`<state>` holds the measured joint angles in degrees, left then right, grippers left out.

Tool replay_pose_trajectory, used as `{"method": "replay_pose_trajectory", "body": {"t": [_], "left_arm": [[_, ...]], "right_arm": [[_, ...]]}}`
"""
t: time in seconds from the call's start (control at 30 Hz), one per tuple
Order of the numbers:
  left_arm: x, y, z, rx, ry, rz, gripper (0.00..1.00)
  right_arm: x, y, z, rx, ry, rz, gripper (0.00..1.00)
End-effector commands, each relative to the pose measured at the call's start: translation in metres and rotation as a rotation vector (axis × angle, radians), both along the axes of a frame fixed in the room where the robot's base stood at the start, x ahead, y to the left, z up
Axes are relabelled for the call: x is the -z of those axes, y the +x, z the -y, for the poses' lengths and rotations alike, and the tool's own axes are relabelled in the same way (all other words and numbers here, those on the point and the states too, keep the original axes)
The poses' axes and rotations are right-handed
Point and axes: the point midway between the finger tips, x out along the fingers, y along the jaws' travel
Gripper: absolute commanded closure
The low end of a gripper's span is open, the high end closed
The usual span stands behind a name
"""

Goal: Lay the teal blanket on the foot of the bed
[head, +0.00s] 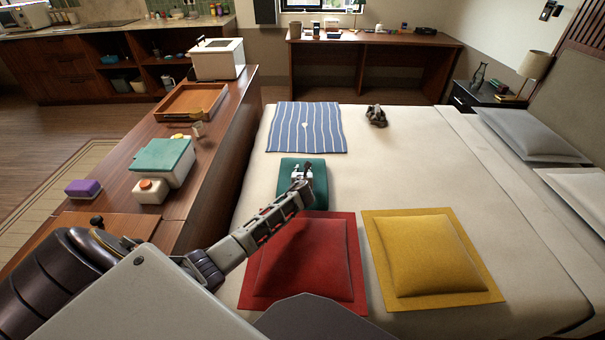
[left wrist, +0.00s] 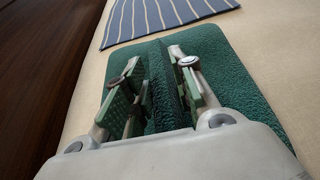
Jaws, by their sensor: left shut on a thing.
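The teal blanket (head: 320,183) is a folded rectangle lying on the bed, on the side near the wooden counter. My left gripper (head: 301,178) reaches over it from the left. In the left wrist view the left gripper (left wrist: 160,95) is shut on a raised ridge of the teal blanket (left wrist: 240,85); the rest of the blanket looks flat on the bed. The bed (head: 410,160) has a cream cover, with its pillows at the right. My right gripper is not in view.
A blue striped cloth (head: 306,128) lies just beyond the blanket. A red cushion (head: 305,262) and a yellow cushion (head: 432,255) lie on the near side. A small dark crumpled object (head: 376,116) is at the far side. The bed's middle is clear.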

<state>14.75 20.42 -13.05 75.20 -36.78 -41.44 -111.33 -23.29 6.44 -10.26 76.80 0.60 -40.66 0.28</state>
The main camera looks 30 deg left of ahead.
Motion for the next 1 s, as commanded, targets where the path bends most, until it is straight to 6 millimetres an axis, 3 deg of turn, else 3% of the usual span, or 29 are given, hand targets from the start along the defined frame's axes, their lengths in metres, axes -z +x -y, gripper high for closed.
{"method": "replay_pose_trajectory", "body": {"t": [0.27, 0.3, 0.43, 1.0], "left_arm": [[0.0, 0.0009, -0.0001, 0.001, 0.001, 0.003, 1.0], [0.0016, 0.0001, 0.0002, 0.0, 0.001, 0.0, 0.7], [0.0014, 0.0002, 0.0001, 0.0, 0.0, 0.0, 0.53], [-0.0012, -0.0014, 0.0009, 0.0, 0.001, 0.0, 0.52]], "right_arm": [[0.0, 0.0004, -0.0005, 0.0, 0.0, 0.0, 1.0], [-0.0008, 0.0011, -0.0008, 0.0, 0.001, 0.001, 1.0], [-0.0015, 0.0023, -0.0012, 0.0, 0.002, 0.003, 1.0], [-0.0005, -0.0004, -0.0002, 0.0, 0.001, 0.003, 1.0]]}}
